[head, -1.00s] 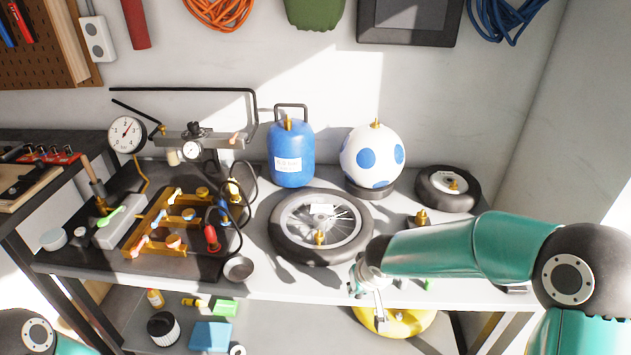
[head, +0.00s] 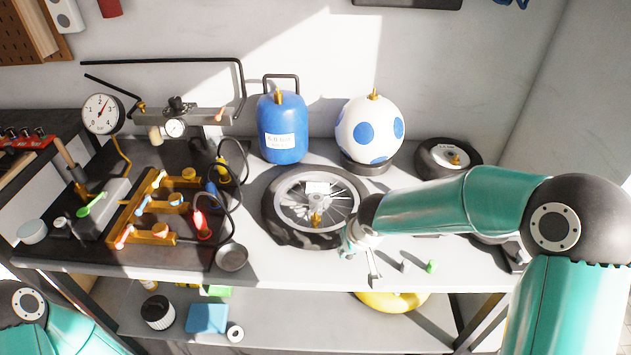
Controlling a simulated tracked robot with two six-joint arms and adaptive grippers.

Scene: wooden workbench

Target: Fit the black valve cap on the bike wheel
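The bike wheel (head: 281,190) lies flat on the bench, with a dark tyre, silver spokes and a brass valve (head: 316,220) standing up near its front edge. A small dark grey piece (head: 405,266) stands on the bench to the right of my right gripper; it may be the black valve cap, but it is too small to be sure. A green cap (head: 431,266) stands beside it. My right gripper (head: 362,268) is over the bench just right of the wheel's front, pointing down. I cannot tell whether it is open or holds anything. My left gripper is out of view.
A blue tank (head: 283,140) and a white ball with blue spots (head: 352,130) stand behind the wheel. A small wheel (head: 440,170) is at the back right. A metal cup (head: 232,257) and an orange valve rack (head: 127,215) are to the left. The front right bench is mostly clear.

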